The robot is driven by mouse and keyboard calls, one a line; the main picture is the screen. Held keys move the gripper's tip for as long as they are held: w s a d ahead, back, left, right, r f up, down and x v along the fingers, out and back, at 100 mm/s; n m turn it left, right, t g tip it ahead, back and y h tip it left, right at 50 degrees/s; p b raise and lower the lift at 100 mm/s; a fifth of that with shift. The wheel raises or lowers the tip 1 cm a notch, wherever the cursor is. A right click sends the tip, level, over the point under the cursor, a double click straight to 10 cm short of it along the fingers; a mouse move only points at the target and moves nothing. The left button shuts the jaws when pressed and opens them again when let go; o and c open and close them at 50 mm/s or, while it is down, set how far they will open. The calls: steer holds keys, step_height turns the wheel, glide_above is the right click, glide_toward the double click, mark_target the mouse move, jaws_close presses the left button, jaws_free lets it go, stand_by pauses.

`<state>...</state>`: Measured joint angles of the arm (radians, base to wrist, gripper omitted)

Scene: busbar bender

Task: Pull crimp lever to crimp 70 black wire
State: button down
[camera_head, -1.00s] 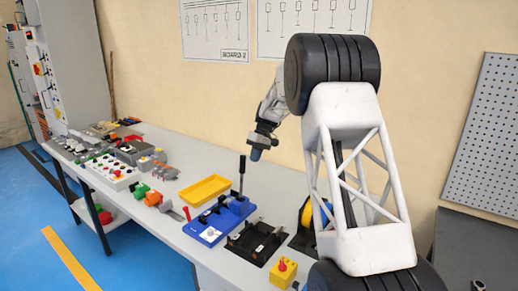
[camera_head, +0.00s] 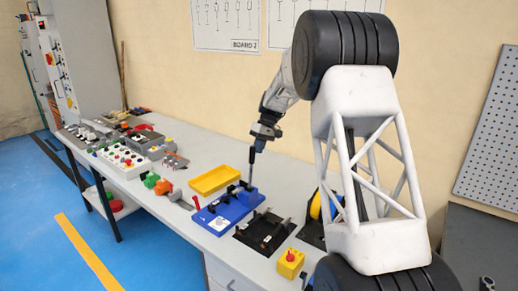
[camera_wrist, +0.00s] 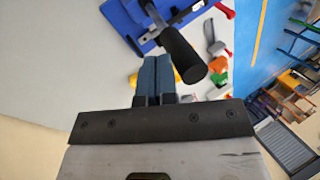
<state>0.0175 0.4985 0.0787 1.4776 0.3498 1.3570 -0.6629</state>
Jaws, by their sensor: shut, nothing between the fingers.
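The crimp tool (camera_head: 222,216) is a blue base on the bench with a black crimp lever (camera_head: 251,168) standing nearly upright at its far right end. My gripper (camera_head: 258,147) is at the top of the lever. In the wrist view my gripper's blue fingers (camera_wrist: 154,75) are together with nothing between them. The lever's black handle (camera_wrist: 183,55) is right beside the fingers, not between them; I cannot tell if they touch. Part of the blue base (camera_wrist: 135,20) shows behind. I cannot make out the 70 black wire.
A yellow tray (camera_head: 214,180) lies behind the blue tool. A black fixture (camera_head: 265,233) and a yellow box with a red knob (camera_head: 290,263) stand to its right. Several switches and coloured parts fill the bench to the left. The wall is close behind the bench.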

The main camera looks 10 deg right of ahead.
mark_target(254, 145)
steer(key=shift+s+a+r+t+h, duration=0.2)
steer(key=shift+s+a+t+h, duration=0.15)
steer(key=shift+s+a, duration=0.25)
steer(key=shift+s+a+r+t+h, duration=0.15)
steer(key=shift+s+a+t+h, duration=0.2)
steer(key=shift+s+a, duration=0.2)
steer(key=s+a+f+t+h, duration=0.5)
steer(key=s+a+f, duration=0.3)
steer(key=s+a, duration=0.4)
steer(key=shift+s+a+f+t+h, duration=0.2)
steer(key=shift+s+a+t+h, duration=0.1)
steer(key=shift+t+h, duration=0.1)
stand_by(0.4)
steer(key=shift+s+f, duration=0.1)
steer(key=shift+f, duration=0.05)
steer(key=v, duration=1.2)
steer(key=shift+d+r, duration=0.3)
steer(key=shift+r, duration=0.05)
